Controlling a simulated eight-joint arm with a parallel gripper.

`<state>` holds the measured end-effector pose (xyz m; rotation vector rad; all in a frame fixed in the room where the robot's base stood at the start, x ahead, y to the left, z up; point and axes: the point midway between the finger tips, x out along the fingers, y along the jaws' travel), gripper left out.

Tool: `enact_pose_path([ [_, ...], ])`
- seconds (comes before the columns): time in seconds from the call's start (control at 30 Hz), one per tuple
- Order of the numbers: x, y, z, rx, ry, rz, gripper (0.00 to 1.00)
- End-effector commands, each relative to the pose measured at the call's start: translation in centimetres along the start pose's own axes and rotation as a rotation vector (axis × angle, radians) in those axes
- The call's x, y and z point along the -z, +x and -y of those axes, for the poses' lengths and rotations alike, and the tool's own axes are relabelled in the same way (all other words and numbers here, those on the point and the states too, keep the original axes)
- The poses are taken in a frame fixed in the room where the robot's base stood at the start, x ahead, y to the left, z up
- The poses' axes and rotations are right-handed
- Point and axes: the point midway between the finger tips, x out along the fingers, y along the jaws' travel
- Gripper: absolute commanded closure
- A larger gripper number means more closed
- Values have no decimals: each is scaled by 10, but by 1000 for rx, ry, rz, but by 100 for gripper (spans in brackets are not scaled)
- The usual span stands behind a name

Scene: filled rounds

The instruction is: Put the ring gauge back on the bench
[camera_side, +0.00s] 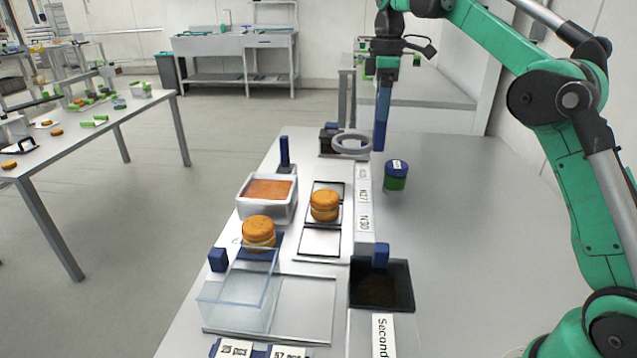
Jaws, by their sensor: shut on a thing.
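The ring gauge (338,147) is a grey ring with an open middle. My gripper (379,146), with long blue fingers pointing down, is shut on the ring's right side. The ring looks roughly level and sits in front of a dark box at the far end of the row of fixtures. I cannot tell whether it touches anything beneath it. The bench (450,200) is a long grey top, bare on its right side.
Nearer are a white tub (267,197) with orange filling, filled rounds (324,205) (259,231), a clear box (240,297) and a dark bin (382,287). The bench's right side is free.

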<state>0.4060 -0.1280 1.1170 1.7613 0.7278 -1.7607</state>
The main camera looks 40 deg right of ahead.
Motion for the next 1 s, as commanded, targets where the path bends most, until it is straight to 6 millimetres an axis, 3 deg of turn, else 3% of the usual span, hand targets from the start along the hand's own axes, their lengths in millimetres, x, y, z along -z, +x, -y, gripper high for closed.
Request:
enact_pose_path([
  [0.03,-26,-8,-7,0,12,0,76],
  [0.1,-54,-17,-13,0,10,0,76],
  [0.3,-102,-32,-17,0,2,0,76],
  [0.43,-110,-29,-18,0,-1,0,76],
  [0.57,-110,-14,-18,0,-3,0,76],
  [1.0,-110,81,-17,0,-2,0,76],
])
